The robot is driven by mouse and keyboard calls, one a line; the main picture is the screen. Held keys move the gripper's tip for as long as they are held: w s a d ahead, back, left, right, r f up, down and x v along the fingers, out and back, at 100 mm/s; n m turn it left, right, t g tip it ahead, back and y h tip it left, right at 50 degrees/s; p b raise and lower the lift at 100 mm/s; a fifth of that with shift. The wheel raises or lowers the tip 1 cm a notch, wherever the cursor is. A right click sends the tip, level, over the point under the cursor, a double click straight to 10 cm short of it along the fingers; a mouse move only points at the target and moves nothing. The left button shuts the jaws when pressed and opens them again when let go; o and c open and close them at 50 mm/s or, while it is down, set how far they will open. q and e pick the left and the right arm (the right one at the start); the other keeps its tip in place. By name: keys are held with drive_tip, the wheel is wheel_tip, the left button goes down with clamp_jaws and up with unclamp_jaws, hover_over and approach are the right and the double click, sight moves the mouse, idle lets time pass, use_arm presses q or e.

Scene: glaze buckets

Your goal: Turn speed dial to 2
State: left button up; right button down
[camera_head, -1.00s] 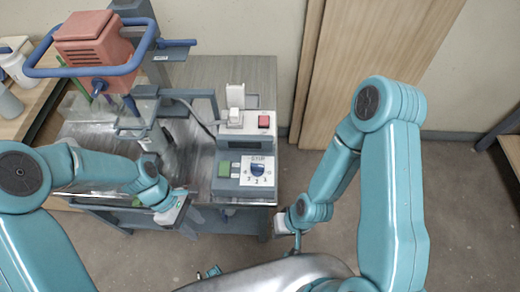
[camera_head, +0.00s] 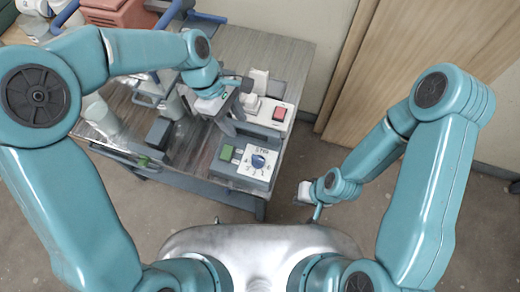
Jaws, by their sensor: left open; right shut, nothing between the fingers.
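The speed dial (camera_head: 258,161) is a round blue knob on a white plate marked STOP at the top with numbers around it. It sits on a grey control box (camera_head: 240,178) at the table's front right. The knob's exact setting is too small to read. My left gripper (camera_head: 236,126) is open above the box, behind and a little left of the dial, apart from it. Its arm reaches across the table from the left. My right gripper (camera_head: 317,213) is shut and empty, low beside the table on the right, away from the dial.
A green button (camera_head: 227,152) is left of the dial. A red switch (camera_head: 279,114) and white fittings stand behind it. A red motor housing (camera_head: 117,12) with blue bars stands at the back left. Clear floor lies right of the table.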

sight(257, 158)
use_arm(q)
drive_tip(key=p+x, duration=0.1)
drive_tip(key=x, duration=1.5)
drive_tip(key=shift+s+a, duration=0.1)
clamp_jaws()
